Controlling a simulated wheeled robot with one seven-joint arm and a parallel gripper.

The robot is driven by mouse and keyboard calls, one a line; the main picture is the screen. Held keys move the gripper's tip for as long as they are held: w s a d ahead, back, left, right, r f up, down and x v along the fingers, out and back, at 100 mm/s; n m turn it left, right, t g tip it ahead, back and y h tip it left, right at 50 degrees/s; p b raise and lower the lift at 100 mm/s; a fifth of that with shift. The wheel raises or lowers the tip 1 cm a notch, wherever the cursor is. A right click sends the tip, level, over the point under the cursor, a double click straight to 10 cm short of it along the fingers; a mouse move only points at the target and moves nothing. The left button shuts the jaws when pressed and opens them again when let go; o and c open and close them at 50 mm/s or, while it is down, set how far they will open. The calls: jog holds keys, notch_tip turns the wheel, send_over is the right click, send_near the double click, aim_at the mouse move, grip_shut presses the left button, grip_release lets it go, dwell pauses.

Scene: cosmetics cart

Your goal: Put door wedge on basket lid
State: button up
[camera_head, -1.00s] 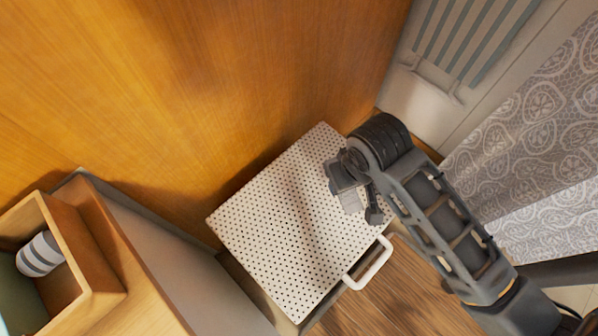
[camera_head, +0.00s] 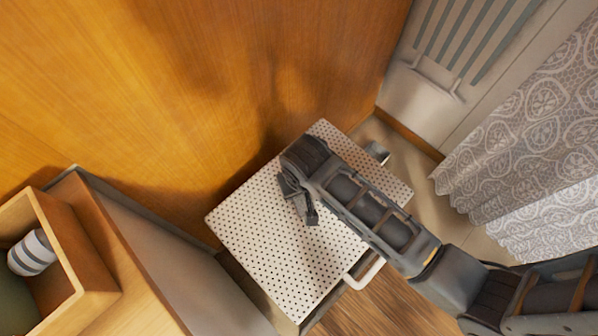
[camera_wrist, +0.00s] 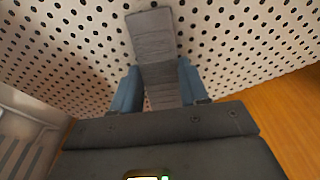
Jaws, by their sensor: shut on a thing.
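The basket lid (camera_head: 240,215) is a white panel with black dots and a white handle at its front right. My gripper (camera_head: 300,202) is over the upper middle of the lid. In the wrist view, the blue fingers of my gripper (camera_wrist: 160,88) are shut on the grey door wedge (camera_wrist: 151,32), which points away over the dotted lid (camera_wrist: 70,60). I cannot tell whether the wedge touches the lid. In the head view the wedge is hard to make out against my dark gripper.
An orange wooden panel (camera_head: 200,90) rises behind the lid. A wooden cart with an open drawer (camera_head: 60,250) holding a striped item (camera_head: 32,252) stands at left. A small metallic thing (camera_head: 377,152) is behind the lid. A patterned curtain (camera_head: 530,120) hangs at right.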

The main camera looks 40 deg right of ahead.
aim_at(302, 199)
jog(key=shift+f, duration=0.15)
jog(key=o, duration=1.1)
jog(key=r, duration=0.4)
jog(key=s+r+p, duration=0.1)
jog(key=r, duration=0.7)
jog(key=shift+s+a+r+p, duration=0.1)
jog(key=shift+s+a+p, duration=0.2)
jog(key=shift+a+p, duration=0.05)
